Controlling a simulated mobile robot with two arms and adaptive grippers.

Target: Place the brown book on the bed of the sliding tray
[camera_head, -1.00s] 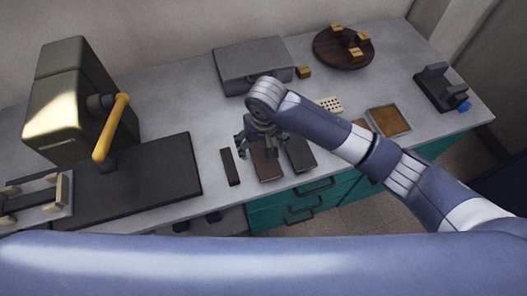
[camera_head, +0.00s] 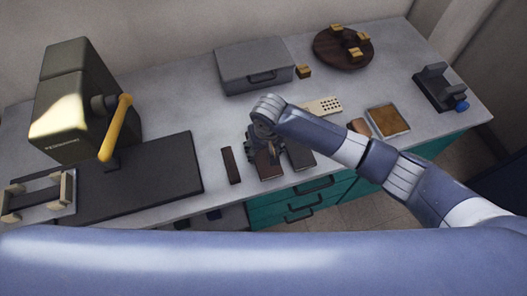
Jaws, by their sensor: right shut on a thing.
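The brown book (camera_head: 268,173) is near the front edge of the counter, between a thin dark brown strip on its left and a dark grey book on its right. My right gripper (camera_head: 268,154) is over the brown book, shut on it, and hides its far part. I cannot tell whether the book is off the counter. What looks like the sliding tray (camera_head: 38,209), a pale frame with wooden posts and a dark bar, is at the far left by a dark flat plate (camera_head: 160,178). My left gripper is not in view.
A dark green press (camera_head: 68,115) with a yellow lever (camera_head: 116,128) stands left. The thin strip (camera_head: 230,165) and grey book (camera_head: 300,156) flank the brown book. A grey case (camera_head: 254,62) and round board (camera_head: 336,60) are behind. Counter between plate and case is clear.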

